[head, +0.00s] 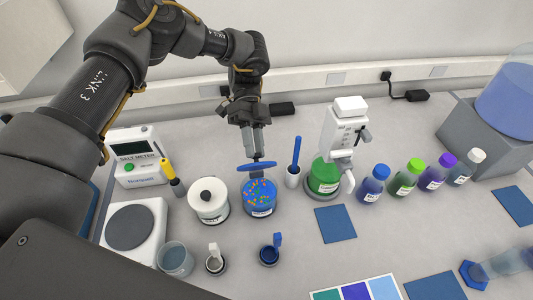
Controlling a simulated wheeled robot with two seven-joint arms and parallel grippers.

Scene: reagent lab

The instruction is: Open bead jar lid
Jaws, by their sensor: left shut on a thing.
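The bead jar (259,200) stands upright on the bench in the head view, filled with mixed coloured beads. Its blue lid (257,166) is tilted and sits just above and behind the jar's mouth, so the beads show from above. My left gripper (257,157) points down from above and is shut on the lid at its top. Whether the lid still touches the jar's rim cannot be told from this view. My right gripper is not in view.
A holder with a blue stick (293,174) and a dispenser on a green bottle (324,175) stand to the right. Small cups (215,260) are in front. Capped bottles (405,177) line the right.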

